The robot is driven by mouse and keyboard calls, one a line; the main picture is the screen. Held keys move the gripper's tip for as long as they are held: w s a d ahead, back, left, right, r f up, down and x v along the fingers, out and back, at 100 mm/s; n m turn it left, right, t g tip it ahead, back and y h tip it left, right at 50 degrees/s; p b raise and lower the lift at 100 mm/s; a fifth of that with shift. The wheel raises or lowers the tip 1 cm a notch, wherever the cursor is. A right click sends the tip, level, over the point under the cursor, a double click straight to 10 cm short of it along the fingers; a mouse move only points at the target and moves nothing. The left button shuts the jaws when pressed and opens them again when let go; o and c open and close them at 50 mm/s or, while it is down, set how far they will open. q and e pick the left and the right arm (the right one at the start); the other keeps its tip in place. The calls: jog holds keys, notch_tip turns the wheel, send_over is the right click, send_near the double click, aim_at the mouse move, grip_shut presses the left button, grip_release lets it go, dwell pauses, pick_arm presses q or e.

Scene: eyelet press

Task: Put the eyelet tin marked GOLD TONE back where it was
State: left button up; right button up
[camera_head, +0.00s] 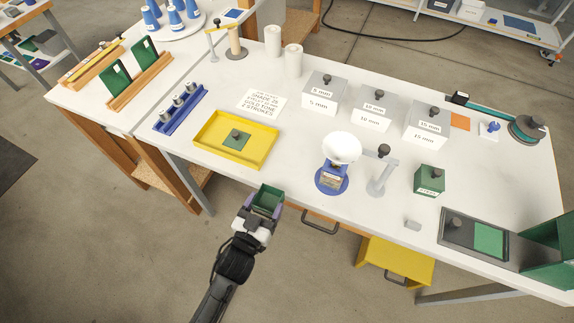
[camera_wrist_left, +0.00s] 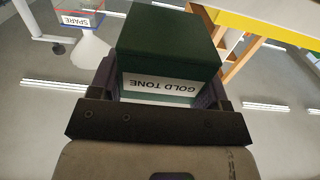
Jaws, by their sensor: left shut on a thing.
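My left gripper (camera_head: 262,212) is shut on the dark green eyelet tin (camera_head: 267,198), in front of the bench's near edge. In the head view the tin looks open at the top. In the left wrist view the tin (camera_wrist_left: 168,45) sits between the fingers, and its white GOLD TONE label reads upside down. A green square lid with a dark knob (camera_head: 235,138) lies in the yellow tray (camera_head: 212,163). My right gripper is out of view.
A knobbed green tin (camera_head: 430,180) stands right of the blue-based press (camera_head: 331,178) and grey post (camera_head: 381,175). White knobbed boxes (camera_head: 320,98) marked in mm stand behind. A yellow drawer (camera_head: 395,262) hangs below.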

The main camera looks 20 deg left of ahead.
pick_arm(q)
jog(key=w+b, duration=0.1)
jog(key=w, duration=0.9)
jog(key=shift+w+d, duration=0.2)
jog(key=w, duration=0.4)
jog(key=shift+w+r+b, duration=0.1)
jog(key=shift+w+b, duration=0.05)
jog(key=shift+b, duration=0.15)
jog(key=shift+d, duration=0.1)
jog(key=shift+s, duration=0.2)
jog(key=shift+w+f, duration=0.1)
jog(key=shift+f, duration=0.1)
jog(key=shift+f, duration=0.15)
jog(key=o, duration=1)
jog(key=shift+o, duration=0.2)
